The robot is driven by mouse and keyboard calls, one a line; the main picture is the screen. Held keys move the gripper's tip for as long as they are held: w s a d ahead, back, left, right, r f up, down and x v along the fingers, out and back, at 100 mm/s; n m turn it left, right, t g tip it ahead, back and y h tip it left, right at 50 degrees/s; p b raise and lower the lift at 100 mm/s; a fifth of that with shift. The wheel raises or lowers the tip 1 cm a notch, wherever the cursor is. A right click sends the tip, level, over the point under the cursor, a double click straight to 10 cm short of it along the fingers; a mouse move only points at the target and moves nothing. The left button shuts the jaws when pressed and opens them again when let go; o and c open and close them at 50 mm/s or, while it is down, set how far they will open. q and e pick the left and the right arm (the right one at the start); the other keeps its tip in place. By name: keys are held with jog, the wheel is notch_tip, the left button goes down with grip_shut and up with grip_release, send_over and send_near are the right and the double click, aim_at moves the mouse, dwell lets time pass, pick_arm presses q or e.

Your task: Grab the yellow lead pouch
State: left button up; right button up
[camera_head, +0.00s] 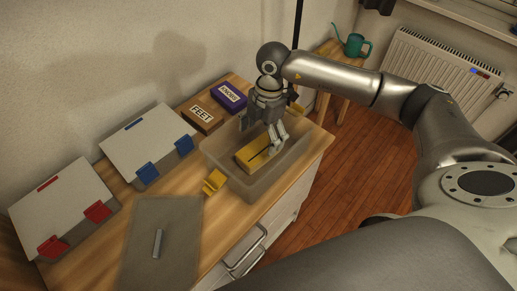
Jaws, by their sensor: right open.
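The yellow lead pouch (249,158) lies inside an open grey case (252,190) with yellow latches (214,182) on the wooden cabinet top. A dark line or strap shows across the pouch. My right gripper (272,148) points down from above, open, with its fingertips at the pouch's upper right part. I cannot tell whether the fingers touch the pouch. The fingers hide a little of it. My left gripper is not in view.
Two closed cases, one with red latches (97,211) and one with blue latches (147,173), stand at left. A brown FEET box (202,126) and a purple KNOBS box (229,96) are behind. A grey mat (180,225) holds a small metal bar (157,243).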

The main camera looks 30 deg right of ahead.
aim_at(259, 147)
jog(key=shift+f, duration=0.35)
jog(key=shift+a+f, duration=0.1)
jog(key=shift+f, duration=0.2)
jog(key=f+p, duration=0.1)
jog(key=f, duration=0.2)
jog(key=shift+a+f+p, duration=0.2)
jog(key=shift+f+p, duration=0.1)
jog(key=shift+p, duration=0.1)
jog(key=shift+a+f, duration=0.1)
jog(key=shift+f, duration=0.45)
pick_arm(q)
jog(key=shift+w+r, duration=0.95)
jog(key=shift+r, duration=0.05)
pick_arm(e)
jog(key=c, duration=0.5)
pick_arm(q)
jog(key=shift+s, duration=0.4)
pick_arm(e)
jog(key=c, duration=0.7)
